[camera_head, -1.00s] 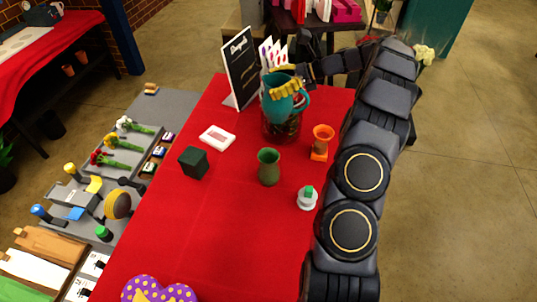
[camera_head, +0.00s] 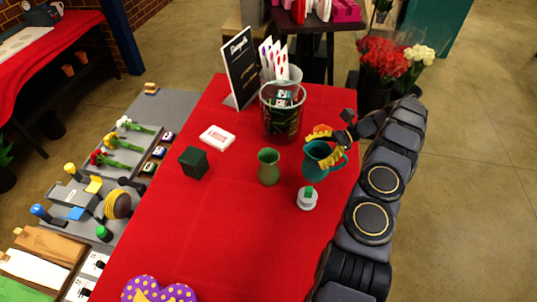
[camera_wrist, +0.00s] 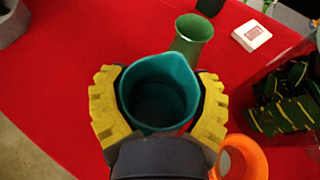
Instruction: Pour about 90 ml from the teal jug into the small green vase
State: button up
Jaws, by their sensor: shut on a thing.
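The teal jug (camera_head: 318,160) is held in my gripper (camera_head: 325,138), whose yellow fingers press on both sides of it. In the wrist view I look into the jug (camera_wrist: 158,95) between the yellow fingers; its inside is dark and I cannot tell the liquid level. The small green vase (camera_head: 268,168) stands upright on the red table, left of the jug in the head view. In the wrist view the vase (camera_wrist: 190,38) is just beyond the jug's rim, apart from it. The jug looks close to upright.
A white holder with a green top (camera_head: 307,197) stands just below the jug. An orange vase (camera_wrist: 243,155) shows near the gripper. A glass container (camera_head: 282,112), a black sign (camera_head: 240,65), a white card box (camera_head: 217,138) and a dark green cube (camera_head: 194,162) stand on the red table (camera_head: 230,230).

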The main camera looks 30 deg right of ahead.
aim_at(305, 150)
jog(key=shift+w, duration=0.15)
jog(key=shift+w+a+f, duration=0.1)
jog(key=shift+w+a, duration=0.05)
jog(key=shift+w, duration=0.05)
jog(key=shift+w+a+f+m+g+h, duration=0.2)
jog(key=shift+a+g+h, duration=0.1)
jog(key=shift+h, duration=0.1)
jog(key=shift+w+a+f+m+g+h, duration=0.1)
jog(key=shift+a+f+g+h, duration=0.1)
jog(key=shift+a+h, duration=0.15)
jog(key=shift+w+a+r+g+h, duration=0.3)
jog(key=shift+w+a+g+h, duration=0.25)
jog(key=shift+h, duration=0.3)
jog(key=shift+w+a+r+m+g+h+p, duration=0.15)
jog(key=shift+w+a+r+m+g+h, duration=0.15)
jog(key=shift+a+g+h, duration=0.35)
jog(key=shift+w+a+r+m+g+h+p, duration=0.15)
jog(key=shift+w+a+m+g+h, duration=0.25)
jog(key=shift+h, duration=0.4)
jog(key=shift+w+a+r+m+g+h+p, duration=0.15)
jog(key=shift+w+a+g+h, duration=0.2)
jog(key=shift+h, duration=0.4)
jog(key=shift+w+a+r+m+g+h+p, duration=0.15)
jog(key=shift+a+r+m+g+h+p, duration=0.1)
jog(key=shift+g+h+p, duration=0.55)
jog(key=shift+w+a+r+m+g+h+p, duration=0.2)
jog(key=shift+g+h+p, duration=0.35)
jog(key=shift+h+p, duration=0.4)
